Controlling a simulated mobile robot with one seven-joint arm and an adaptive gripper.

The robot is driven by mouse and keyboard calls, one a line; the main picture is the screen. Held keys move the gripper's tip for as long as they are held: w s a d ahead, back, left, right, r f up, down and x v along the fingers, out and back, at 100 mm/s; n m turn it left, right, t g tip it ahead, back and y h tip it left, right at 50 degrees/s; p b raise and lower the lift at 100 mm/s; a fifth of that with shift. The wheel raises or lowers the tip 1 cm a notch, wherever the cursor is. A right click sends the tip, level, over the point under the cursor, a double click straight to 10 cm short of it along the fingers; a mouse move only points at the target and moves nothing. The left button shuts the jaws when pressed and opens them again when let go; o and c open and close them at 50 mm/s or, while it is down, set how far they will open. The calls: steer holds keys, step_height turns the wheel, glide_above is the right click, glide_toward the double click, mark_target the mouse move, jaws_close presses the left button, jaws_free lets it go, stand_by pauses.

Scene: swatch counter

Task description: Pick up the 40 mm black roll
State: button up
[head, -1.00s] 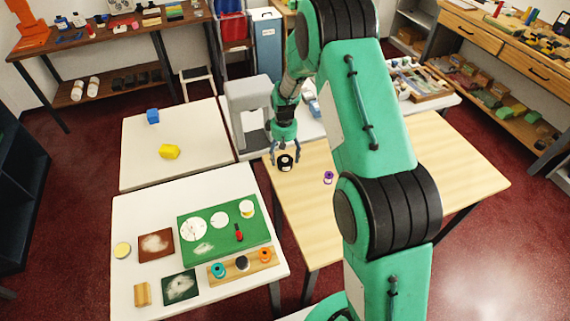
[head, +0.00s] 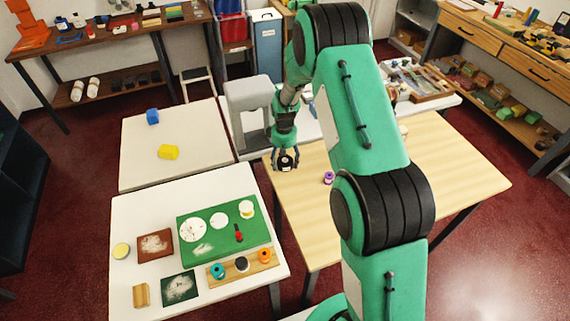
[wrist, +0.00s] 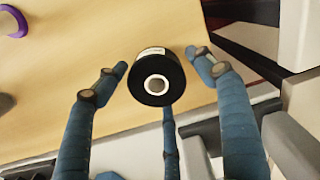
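The black roll (head: 286,167) stands on the wooden table near its left edge, with a white core ring. In the wrist view the black roll (wrist: 150,60) is seen from above, between the fingers. My gripper (head: 285,158) is over it with its blue fingers spread around it. In the wrist view my gripper (wrist: 158,68) has one finger left of the roll, one right and one below. Narrow gaps show at the left and right fingertips, so it looks open. Whether the lower finger touches the roll is unclear.
A purple roll (head: 328,178) stands to the right on the wooden table (head: 310,225); it also shows in the wrist view (wrist: 14,20). A grey machine (head: 249,112) stands close behind my gripper. A wooden holder (head: 262,268) with several rolls is on the near white table.

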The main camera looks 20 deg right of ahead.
mark_target(284, 160)
steer(key=c, duration=0.8)
steer(key=shift+r, duration=0.1)
steer(key=shift+r, duration=0.9)
steer(key=shift+s+r+p, duration=0.25)
steer(key=shift+r+p, duration=0.15)
steer(key=shift+r, duration=0.5)
steer(key=s, duration=0.5)
steer(key=s+a+r+p, duration=0.1)
steer(key=s, duration=0.9)
steer(key=shift+s+a+r, duration=0.15)
steer(key=shift+s+a, duration=0.05)
steer(key=shift+a, duration=0.1)
